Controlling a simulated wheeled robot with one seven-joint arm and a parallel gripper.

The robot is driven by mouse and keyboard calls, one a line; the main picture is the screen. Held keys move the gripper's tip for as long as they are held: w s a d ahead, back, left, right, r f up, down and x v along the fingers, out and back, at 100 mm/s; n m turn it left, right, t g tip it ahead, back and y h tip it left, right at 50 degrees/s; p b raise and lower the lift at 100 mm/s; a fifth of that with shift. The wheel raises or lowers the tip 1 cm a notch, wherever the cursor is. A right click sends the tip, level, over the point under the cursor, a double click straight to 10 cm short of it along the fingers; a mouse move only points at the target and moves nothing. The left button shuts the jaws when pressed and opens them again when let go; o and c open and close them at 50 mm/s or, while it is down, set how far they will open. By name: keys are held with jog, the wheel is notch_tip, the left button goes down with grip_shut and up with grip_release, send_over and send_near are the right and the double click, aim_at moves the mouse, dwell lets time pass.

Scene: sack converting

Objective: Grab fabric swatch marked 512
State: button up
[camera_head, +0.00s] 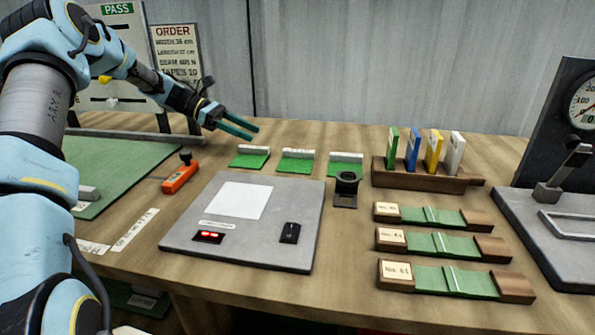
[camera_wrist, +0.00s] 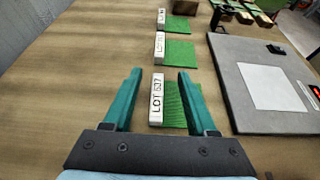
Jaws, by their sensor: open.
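Three green fabric swatches with white label blocks stand in a row behind the grey plate. The leftmost swatch (camera_head: 250,161) is the nearest one in the wrist view (camera_wrist: 174,104); its label seems to read LOT 537 or 637. The middle swatch (camera_head: 295,166) also shows in the wrist view (camera_wrist: 180,52), its number too small to read surely. The third swatch (camera_head: 345,169) is at the far end in the wrist view (camera_wrist: 178,25), label unreadable. My gripper (camera_head: 254,132) is open and empty above the leftmost swatch; in the wrist view its fingers (camera_wrist: 160,74) appear on either side of it.
The grey plate (camera_head: 190,240) with a white sheet lies in front of the swatches. A black stand (camera_head: 345,190) is beside the third swatch. An orange tool (camera_head: 180,177) lies left. A wooden rack (camera_head: 420,180) with coloured cards and several green-strip holders (camera_head: 455,281) are right.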

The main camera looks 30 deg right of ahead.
aim_at(286, 149)
jog(key=shift+s+d, duration=0.15)
jog(key=shift+d, duration=0.2)
jog(key=x, duration=0.3)
jog(key=shift+s+d+f+p, duration=0.15)
jog(key=shift+s+d+p, duration=0.1)
jog(key=shift+p, duration=0.15)
jog(key=shift+p+x, duration=0.8)
jog(key=shift+x, duration=2.35)
jog(key=shift+f, duration=0.1)
grip_shut()
